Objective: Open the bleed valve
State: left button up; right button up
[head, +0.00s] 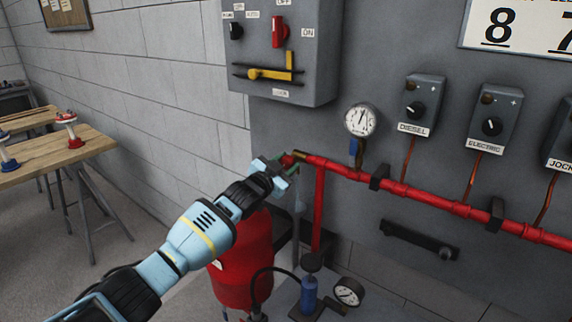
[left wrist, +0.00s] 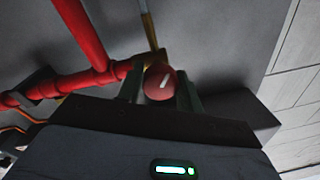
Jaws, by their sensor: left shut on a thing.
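The bleed valve (head: 289,160) is at the left end of the red pipe, where a brass fitting (head: 301,156) joins it. Its round red knob (left wrist: 160,84) with a white mark shows in the left wrist view. My left gripper (head: 279,172) is at the knob, with its fingers on either side, shut on it. In the left wrist view the dark green fingers (left wrist: 162,90) flank the knob. The gripper partly hides the valve in the head view. A pale stream or streak (head: 297,215) hangs below the valve. My right gripper is not in view.
A pressure gauge (head: 360,120) with a blue-handled valve stands above the red pipe (head: 413,194). A grey control box (head: 278,50) hangs above left. A red tank (head: 242,262) and a small pump (head: 309,294) stand below. A wooden table (head: 50,156) is at left.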

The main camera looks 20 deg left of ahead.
pick_arm(q)
jog(key=shift+r+n, duration=0.1)
jog(key=shift+n, duration=0.4)
jog(key=o, duration=1)
jog(key=shift+s+a+f, duration=0.15)
jog(key=shift+s+f, duration=0.05)
jog(key=shift+s, duration=0.3)
jog(key=shift+v, duration=3.4)
jog(key=shift+r, duration=0.1)
